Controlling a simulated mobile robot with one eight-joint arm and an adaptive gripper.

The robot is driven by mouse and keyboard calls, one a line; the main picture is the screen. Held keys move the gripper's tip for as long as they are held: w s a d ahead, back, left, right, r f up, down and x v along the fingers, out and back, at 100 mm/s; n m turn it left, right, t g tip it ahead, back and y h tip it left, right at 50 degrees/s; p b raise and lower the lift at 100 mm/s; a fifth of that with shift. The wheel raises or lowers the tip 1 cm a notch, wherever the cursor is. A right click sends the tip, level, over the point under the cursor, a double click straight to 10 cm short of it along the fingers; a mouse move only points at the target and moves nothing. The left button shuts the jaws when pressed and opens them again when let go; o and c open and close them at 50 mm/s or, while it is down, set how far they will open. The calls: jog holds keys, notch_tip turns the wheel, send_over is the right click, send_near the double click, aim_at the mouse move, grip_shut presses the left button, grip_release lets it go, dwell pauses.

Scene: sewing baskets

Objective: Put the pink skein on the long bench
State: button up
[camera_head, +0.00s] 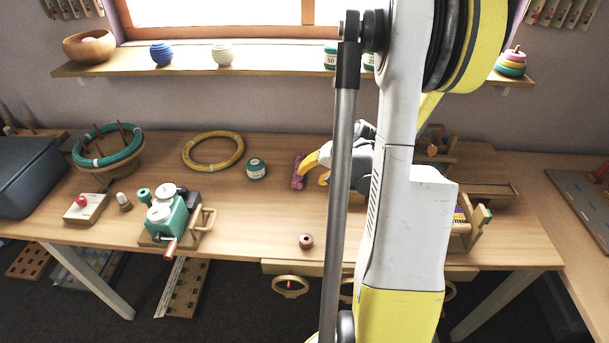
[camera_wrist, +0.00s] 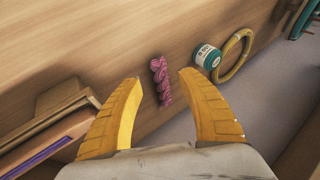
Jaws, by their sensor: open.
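The pink skein (camera_head: 298,171) is a small twisted bundle near the middle of the long wooden bench (camera_head: 270,215), towards its far side. In the wrist view the skein (camera_wrist: 160,85) shows between and slightly beyond the two yellow fingers, against the wood close to the bench's edge. My gripper (camera_head: 314,169) is open beside the skein, with its fingers pointing towards it. Both fingers show apart in the wrist view, and clear space shows on each side of the skein. I cannot tell whether the skein rests fully on the wood.
A green-and-white yarn tin (camera_head: 256,169) and a yellow hoop (camera_head: 213,151) lie left of the skein. A teal hand-cranked machine (camera_head: 172,213) stands further left. A small reddish spool (camera_head: 306,241) is near the front edge. Bare wood lies between them. My arm hides part of the bench's right side.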

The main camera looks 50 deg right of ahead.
jog(key=a+r+n+g, duration=0.1)
jog(key=a+r+n, duration=0.1)
jog(key=a+r, duration=0.55)
jog(key=a+r+n, duration=0.3)
jog(key=a+r, duration=0.1)
jog(key=a, duration=0.6)
jog(key=s+a+r+n, duration=0.2)
jog(key=s+a+n, duration=0.1)
jog(key=a, duration=0.5)
jog(key=s+a+r+n, duration=0.3)
jog(key=s+a, duration=0.2)
jog(key=a, duration=0.2)
jog(key=shift+s+a+r+t, duration=0.25)
jog(key=shift+s+a+t, duration=0.15)
